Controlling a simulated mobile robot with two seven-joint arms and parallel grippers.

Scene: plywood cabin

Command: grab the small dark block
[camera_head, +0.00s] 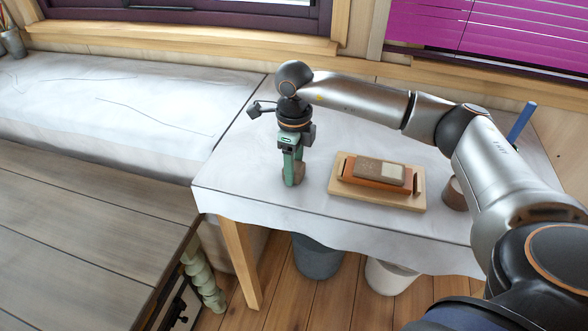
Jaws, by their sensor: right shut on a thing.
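My right gripper (292,178) points down over the white-covered table, left of the tray. Its green fingers are shut on a small dark block (299,173), which looks grey-brown. The fingers partly hide the block. Its lower end is at or very near the tabletop; I cannot tell whether it touches. My left gripper is not in view.
A wooden tray (378,202) holds an orange block (375,183) with a brown and pale piece on top. A brown cup (454,193) stands to its right, partly behind my arm. A blue stick (522,122) rises at the right. The table (232,170) is clear at left.

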